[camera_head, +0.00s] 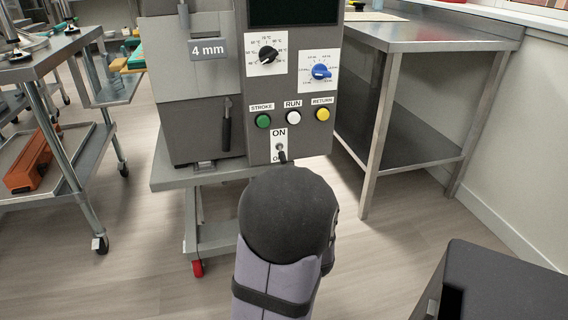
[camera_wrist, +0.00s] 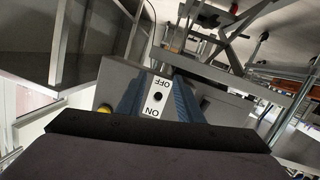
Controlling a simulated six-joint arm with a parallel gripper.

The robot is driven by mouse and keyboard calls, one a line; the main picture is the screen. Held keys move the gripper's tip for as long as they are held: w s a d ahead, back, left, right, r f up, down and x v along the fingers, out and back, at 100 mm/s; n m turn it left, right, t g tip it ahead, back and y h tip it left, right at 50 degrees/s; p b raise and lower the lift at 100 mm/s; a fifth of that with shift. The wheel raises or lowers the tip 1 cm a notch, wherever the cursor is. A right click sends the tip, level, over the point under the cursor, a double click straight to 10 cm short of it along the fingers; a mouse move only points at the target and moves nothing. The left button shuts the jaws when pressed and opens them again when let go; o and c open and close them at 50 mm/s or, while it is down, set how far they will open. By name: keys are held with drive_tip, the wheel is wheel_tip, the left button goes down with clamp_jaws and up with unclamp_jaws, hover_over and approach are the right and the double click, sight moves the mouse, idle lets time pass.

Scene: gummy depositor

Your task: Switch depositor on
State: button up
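The depositor (camera_head: 212,135) is a grey machine with a control panel. Its toggle switch (camera_head: 282,153) sits low on the panel, on a white plate lettered ON above and OFF below. The lever tilts down toward OFF. In the wrist view, the picture is inverted: the switch (camera_wrist: 157,96) is a small dark knob between the ON and OFF letters. My gripper (camera_wrist: 160,76) is open, with blue fingers on either side of the plate in that view. Nothing is held. I cannot tell whether a finger touches the panel. In the head view my arm hides the gripper.
Above the switch are a green STROKE button (camera_head: 263,121), a white RUN button (camera_head: 292,117) and a yellow RETURN button (camera_head: 322,114). A black dial (camera_head: 267,56) and a blue dial (camera_head: 321,71) are higher. A steel table (camera_head: 425,38) stands right of the machine.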

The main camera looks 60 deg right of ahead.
drive_tip(key=t+h, duration=0.1)
drive_tip(key=t, duration=0.1)
approach(282, 155)
drive_tip(key=f, duration=0.1)
drive_tip(key=b+x, duration=0.2)
drive_tip(key=x, duration=0.6)
drive_tip(key=shift+c, duration=0.6)
clamp_jaws()
